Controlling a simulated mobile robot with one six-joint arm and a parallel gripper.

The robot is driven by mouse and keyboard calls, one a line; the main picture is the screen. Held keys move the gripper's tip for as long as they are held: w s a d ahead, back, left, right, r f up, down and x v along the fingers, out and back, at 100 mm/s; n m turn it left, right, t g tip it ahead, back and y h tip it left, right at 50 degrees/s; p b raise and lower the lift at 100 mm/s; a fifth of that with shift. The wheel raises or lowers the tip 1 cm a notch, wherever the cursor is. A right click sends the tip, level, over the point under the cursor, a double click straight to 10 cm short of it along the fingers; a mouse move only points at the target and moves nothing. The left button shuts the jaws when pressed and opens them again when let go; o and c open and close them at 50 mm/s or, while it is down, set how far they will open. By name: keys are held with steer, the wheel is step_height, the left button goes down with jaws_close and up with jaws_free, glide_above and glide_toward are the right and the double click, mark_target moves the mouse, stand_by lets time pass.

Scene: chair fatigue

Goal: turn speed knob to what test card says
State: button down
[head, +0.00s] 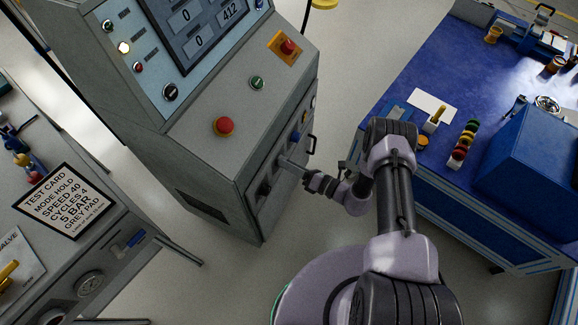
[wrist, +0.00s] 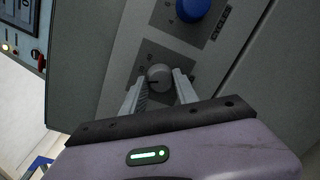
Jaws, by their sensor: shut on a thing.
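The test card (head: 64,201) lies on the grey bench at left and reads MODE HOLD, SPEED 40, CYCLES 4, 5 BAR, GREY PAD. My gripper (head: 284,162) reaches the side panel of the grey console (head: 190,110). In the wrist view my gripper (wrist: 160,85) is shut on a round grey knob (wrist: 159,77), one finger on each side. The knob has a dark pointer line toward the left of the picture. Its label and most of its scale marks are hidden or too small to read. A blue knob (wrist: 192,8) beside it is labelled CYCLES.
Red stop buttons (head: 223,126) and a green button (head: 257,83) sit on the console's sloping top. Its screen (head: 196,26) shows 0, 0 and 412. A blue workbench (head: 420,85) with loose items stands at right. Clear floor (head: 330,90) lies between.

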steer(key=m+g+b, duration=0.1)
steer(key=m, duration=0.5)
steer(key=m+b, duration=0.1)
steer(key=m, duration=0.5)
steer(key=shift+w+g+b, duration=0.1)
steer(key=shift+g+b, duration=0.2)
steer(key=shift+g, duration=0.1)
stand_by(0.4)
steer(key=c, duration=0.9)
jaws_free()
steer(key=shift+c, duration=0.2)
steer(key=shift+d, duration=0.1)
steer(key=p+v, duration=0.4)
steer(key=v, duration=1.3)
